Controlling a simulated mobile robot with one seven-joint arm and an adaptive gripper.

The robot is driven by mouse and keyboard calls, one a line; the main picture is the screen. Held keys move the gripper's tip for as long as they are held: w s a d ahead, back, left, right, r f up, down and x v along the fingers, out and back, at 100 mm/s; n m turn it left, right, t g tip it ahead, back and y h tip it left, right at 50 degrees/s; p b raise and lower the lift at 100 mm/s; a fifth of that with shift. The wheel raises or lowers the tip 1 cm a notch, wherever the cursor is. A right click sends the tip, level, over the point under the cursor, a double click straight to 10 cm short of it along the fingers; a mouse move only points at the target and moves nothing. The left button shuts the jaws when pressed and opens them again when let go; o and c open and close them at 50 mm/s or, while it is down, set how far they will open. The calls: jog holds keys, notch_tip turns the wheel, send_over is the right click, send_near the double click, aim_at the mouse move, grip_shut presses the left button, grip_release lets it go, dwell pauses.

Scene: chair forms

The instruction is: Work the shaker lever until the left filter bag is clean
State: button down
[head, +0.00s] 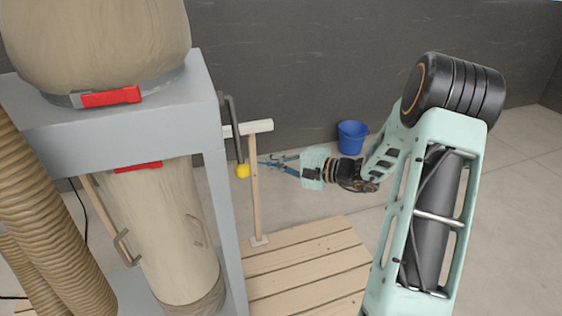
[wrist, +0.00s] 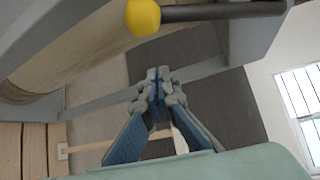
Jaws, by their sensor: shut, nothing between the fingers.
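The shaker lever (head: 235,125) is a dark crank on the right side of the grey machine frame, hanging down to a yellow knob (head: 243,171). In the wrist view, the yellow knob (wrist: 143,16) and dark lever bar (wrist: 215,12) cross the top edge. A tan, bulging filter bag (head: 95,40) sits above the frame, its top cut off; I cannot tell whether it is the left one or how clean it is. My gripper (head: 262,163) is shut and empty, just right of the knob; in the wrist view my fingertips (wrist: 158,75) are apart from it.
A wooden post (head: 254,190) with a pale crossbar (head: 258,127) stands beside the lever, close to my fingertips. A slatted wooden platform (head: 310,265) lies below. A blue bucket (head: 352,138) stands near the dark wall. A lower tan bag (head: 165,235) and ribbed hoses (head: 40,200) fill the left.

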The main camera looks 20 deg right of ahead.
jog(key=shift+s+a+r+p, duration=0.1)
jog(key=shift+s+a+p, duration=0.15)
jog(key=shift+a, duration=0.4)
jog(key=shift+s+a+r+p, duration=0.1)
jog(key=shift+s+a+p, duration=0.15)
jog(key=shift+a, duration=0.45)
jog(key=shift+s+a+p, duration=0.15)
jog(key=shift+a+p, duration=0.2)
jog(key=shift+a, duration=0.3)
